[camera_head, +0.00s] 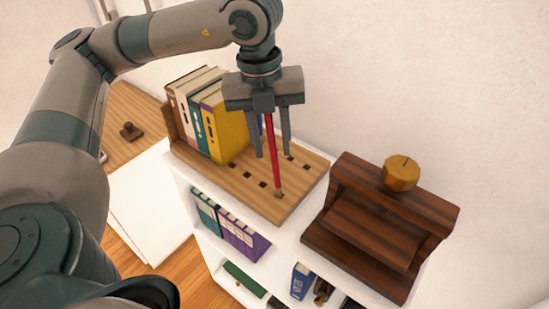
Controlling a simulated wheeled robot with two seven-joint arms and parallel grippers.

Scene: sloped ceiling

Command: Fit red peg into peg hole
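A thin red peg (273,150) stands nearly upright over the wooden board with holes (240,188). Its lower end meets the board near the front right corner, at a small brownish spot; I cannot tell how deep it sits in a hole. Several dark square holes show elsewhere in the board. My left gripper (273,154) points down above the board, its two fingers apart on either side of the peg. A gap shows between each finger and the peg. The peg's top is hidden under the gripper body. My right gripper is not in view.
Several books (212,120) stand at the board's back left, close to my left gripper. A dark wooden stand (365,222) with a yellow-brown knob-like object (400,173) is to the right. The white shelf (195,205) below holds more books. A wooden desk (138,112) is at left.

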